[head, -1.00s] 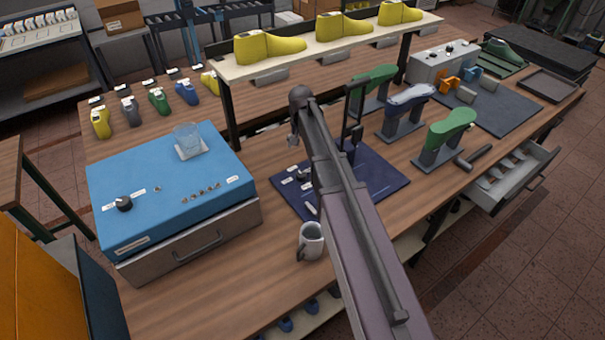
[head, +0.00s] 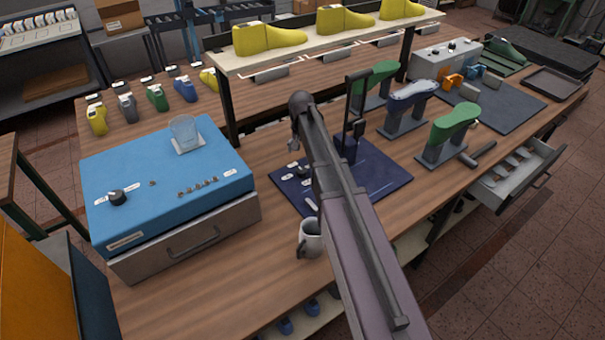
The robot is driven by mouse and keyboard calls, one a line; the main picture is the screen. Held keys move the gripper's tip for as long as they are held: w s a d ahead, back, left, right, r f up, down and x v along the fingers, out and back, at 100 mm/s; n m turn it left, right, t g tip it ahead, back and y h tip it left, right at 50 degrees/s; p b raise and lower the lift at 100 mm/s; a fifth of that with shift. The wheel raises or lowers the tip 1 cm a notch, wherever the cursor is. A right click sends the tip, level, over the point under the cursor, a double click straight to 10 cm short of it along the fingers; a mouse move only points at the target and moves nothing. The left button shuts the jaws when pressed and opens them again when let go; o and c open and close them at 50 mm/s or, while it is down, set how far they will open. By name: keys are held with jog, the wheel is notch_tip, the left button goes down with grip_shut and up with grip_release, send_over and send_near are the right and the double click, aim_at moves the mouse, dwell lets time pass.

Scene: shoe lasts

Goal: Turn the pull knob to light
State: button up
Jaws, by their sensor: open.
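My gripper (head: 294,145) hangs at the far end of my arm, small and partly hidden by the wrist. It is open, with nothing seen between its fingers, above the back left part of a dark blue board (head: 370,205). A small dark knob (head: 303,171) with white labels sits on this board, just below the gripper in the picture and partly covered by my arm. Another black knob (head: 117,198) with white labels is on top of a blue box (head: 165,215) at the left. The labels are too small to read, so I cannot tell which knob is the pull knob.
A white mug (head: 310,239) stands close beside my arm. A glass (head: 186,133) sits on the blue box. A raised shelf (head: 285,61) carries yellow lasts. Green lasts (head: 455,122) and an open drawer (head: 518,172) are to the right.

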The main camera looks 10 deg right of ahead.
aim_at(302, 170)
jog(key=shift+f+b, duration=4.3)
jog(key=shift+f, duration=0.35)
jog(key=shift+c, duration=0.2)
jog(key=c, duration=1.1)
